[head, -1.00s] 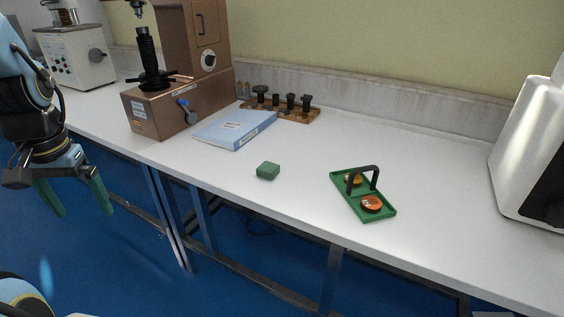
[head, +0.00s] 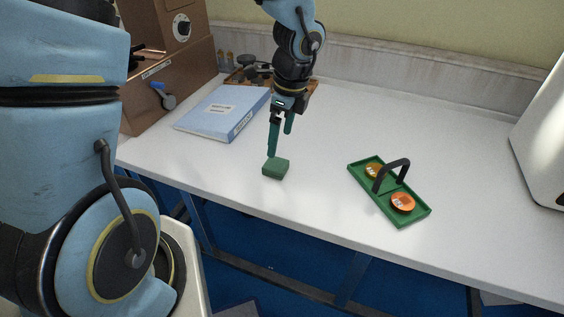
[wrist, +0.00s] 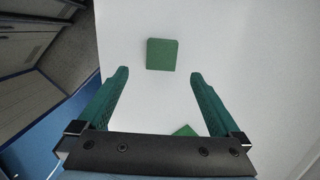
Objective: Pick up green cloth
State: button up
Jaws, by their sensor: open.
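The green cloth (head: 276,168) is a small, thick, folded square lying on the white bench near its front edge. It also shows in the wrist view as a green square (wrist: 162,54), just beyond the fingertips and roughly centred between them. My gripper (head: 279,144) is above the cloth in the head view, fingers pointing down. In the wrist view my gripper (wrist: 158,75) is open, with its two green fingers wide apart and nothing held between them.
A green tray (head: 418,216) with a black handle and two round tins stands to the right. A blue binder (head: 215,112) lies to the left, by a brown tester (head: 170,62). A partly hidden green piece (wrist: 185,130) shows low in the wrist view. Bench around the cloth is clear.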

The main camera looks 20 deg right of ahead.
aim_at(276, 164)
jog(key=f, duration=0.6)
jog(key=w+f, duration=0.1)
jog(key=f, duration=0.2)
jog(key=shift+w+a+f, duration=0.1)
jog(key=shift+a, duration=0.25)
jog(key=c, duration=1.3)
jog(key=shift+c, duration=0.2)
notch_tip(276, 164, up, 10)
jog(key=shift+p, duration=0.3)
